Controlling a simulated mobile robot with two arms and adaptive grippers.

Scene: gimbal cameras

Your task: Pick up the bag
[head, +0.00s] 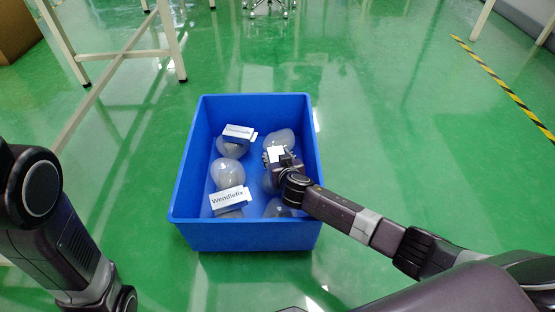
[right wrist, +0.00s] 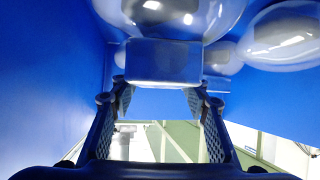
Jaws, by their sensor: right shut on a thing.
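Several clear, rounded bags with white header cards lie in a blue crate (head: 246,237). A front-left bag (head: 229,176) has a card marked "Wendlefix" near it. Another bag (head: 232,147) lies at the back left. My right gripper (head: 281,163) reaches into the right side of the crate and is shut on the card of a bag (head: 280,138). In the right wrist view, the gripper (right wrist: 162,92) has its fingers at either side of that card (right wrist: 163,62), with the bag's shiny body beyond it. The gripper partly hides the bags on the right. My left gripper is out of view.
The crate stands on a glossy green floor (head: 400,130) with free room around it. White table legs (head: 172,42) stand at the back left. A yellow-black tape line (head: 500,85) runs along the right. A brown box (head: 15,32) is at the far left.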

